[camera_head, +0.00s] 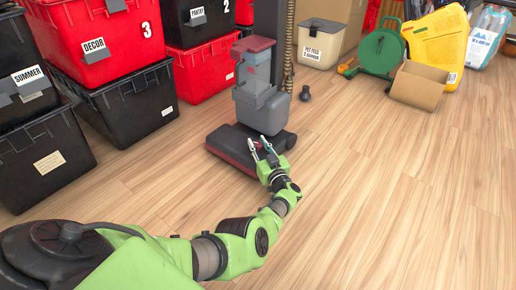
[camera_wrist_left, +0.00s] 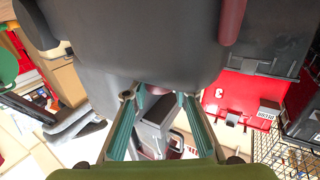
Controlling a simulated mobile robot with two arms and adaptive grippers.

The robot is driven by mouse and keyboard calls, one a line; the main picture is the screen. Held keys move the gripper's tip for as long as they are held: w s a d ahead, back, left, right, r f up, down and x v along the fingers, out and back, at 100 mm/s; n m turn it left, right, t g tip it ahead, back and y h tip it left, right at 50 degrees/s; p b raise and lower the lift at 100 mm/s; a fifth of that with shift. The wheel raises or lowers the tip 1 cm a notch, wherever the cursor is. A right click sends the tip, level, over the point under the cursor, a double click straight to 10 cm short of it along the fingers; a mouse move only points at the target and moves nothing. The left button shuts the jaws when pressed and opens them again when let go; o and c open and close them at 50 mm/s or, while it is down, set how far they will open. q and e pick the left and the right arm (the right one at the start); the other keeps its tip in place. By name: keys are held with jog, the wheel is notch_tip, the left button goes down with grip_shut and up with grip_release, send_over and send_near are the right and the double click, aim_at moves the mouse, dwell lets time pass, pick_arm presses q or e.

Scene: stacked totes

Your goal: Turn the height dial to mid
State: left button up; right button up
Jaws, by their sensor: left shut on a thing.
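An upright vacuum cleaner (camera_head: 262,108) with a grey body and reddish clear bin stands on the wood floor in the head view. Its dark floor head (camera_head: 232,146) lies flat at the bottom. My left gripper (camera_head: 264,146) reaches the front right part of that head, with its fingers closed in on a small part there. In the left wrist view the gripper (camera_wrist_left: 160,94) has its two green-edged fingers close under a large grey vacuum surface (camera_wrist_left: 130,35). The height dial is mostly hidden between the fingertips; its setting cannot be read. My right gripper is out of view.
Black and red totes (camera_head: 122,98) are stacked on the left and behind the vacuum. A green hose reel (camera_head: 380,52), an open cardboard box (camera_head: 418,85) and a yellow bag (camera_head: 437,45) stand at the back right. The floor at front right is clear.

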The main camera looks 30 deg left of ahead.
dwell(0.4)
pick_arm(q)
jog(key=o, duration=1.1)
